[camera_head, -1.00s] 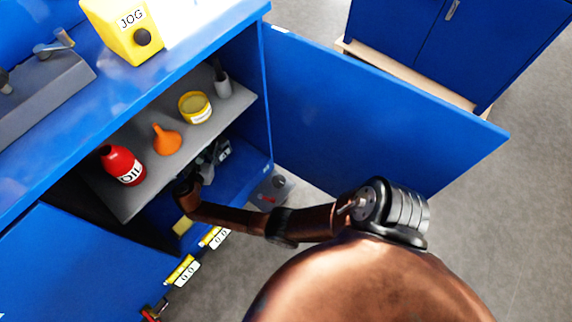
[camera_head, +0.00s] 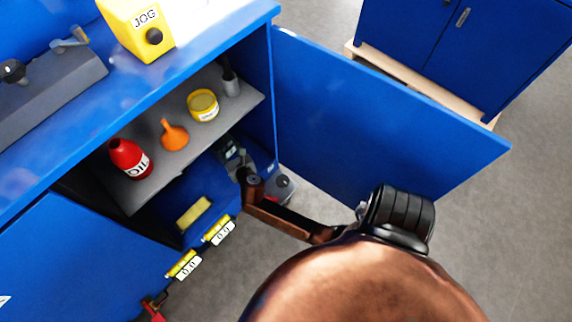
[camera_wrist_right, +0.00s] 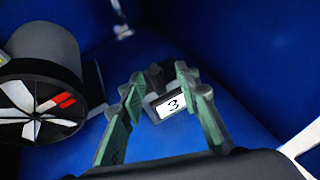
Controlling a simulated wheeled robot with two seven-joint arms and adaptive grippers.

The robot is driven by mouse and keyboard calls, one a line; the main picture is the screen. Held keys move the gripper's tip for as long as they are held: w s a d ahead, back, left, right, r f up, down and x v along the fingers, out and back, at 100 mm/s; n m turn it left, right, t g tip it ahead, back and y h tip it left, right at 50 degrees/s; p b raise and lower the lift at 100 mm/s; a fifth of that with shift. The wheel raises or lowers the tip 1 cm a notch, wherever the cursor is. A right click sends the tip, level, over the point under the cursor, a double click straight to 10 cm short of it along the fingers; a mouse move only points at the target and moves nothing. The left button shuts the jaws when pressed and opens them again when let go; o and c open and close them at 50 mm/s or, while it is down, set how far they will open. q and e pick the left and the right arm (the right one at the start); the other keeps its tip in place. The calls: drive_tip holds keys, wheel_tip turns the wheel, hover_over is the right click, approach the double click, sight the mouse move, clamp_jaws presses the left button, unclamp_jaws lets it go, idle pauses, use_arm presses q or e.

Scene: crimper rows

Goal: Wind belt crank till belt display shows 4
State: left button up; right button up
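In the right wrist view a small dark block carries a white display (camera_wrist_right: 173,105) that reads 3. A dark upright knob (camera_wrist_right: 155,76), perhaps the crank, stands at the block's far side. My right gripper (camera_wrist_right: 160,74) is open, its greenish fingers on either side of the knob with a gap showing. In the head view my right gripper (camera_head: 236,158) is inside the open cabinet's lower compartment, near its right wall; the display cannot be read there. No label naming the belt shows.
A grey drum with a white-spoked, red-marked face (camera_wrist_right: 40,98) stands left of my fingers. Above, a grey shelf (camera_head: 160,172) holds a red oil bottle (camera_head: 130,160), an orange funnel (camera_head: 173,135) and a yellow tin (camera_head: 203,105). The open blue door (camera_head: 380,125) stands to the right.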

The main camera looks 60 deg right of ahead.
use_arm(q)
drive_tip(key=shift+w+r+p, duration=0.2)
drive_tip(key=shift+r+p, duration=0.15)
drive_tip(key=shift+r, duration=0.35)
drive_tip(key=shift+w+r+p, duration=0.15)
drive_tip(key=shift+r+p, duration=0.2)
drive_tip(key=shift+r, duration=0.3)
use_arm(e)
drive_tip(key=s+d+f+m+g, duration=0.1)
drive_tip(key=s+m+g, duration=0.1)
drive_tip(key=s+m, duration=0.5)
drive_tip(key=s+d+f+m+g, duration=0.1)
drive_tip(key=s+m, duration=0.6)
drive_tip(key=s, duration=0.9)
drive_tip(key=shift+d+f+g+y, duration=0.4)
drive_tip(key=shift+f+g, duration=0.35)
drive_tip(key=shift+g, duration=0.35)
drive_tip(key=shift+w, duration=0.1)
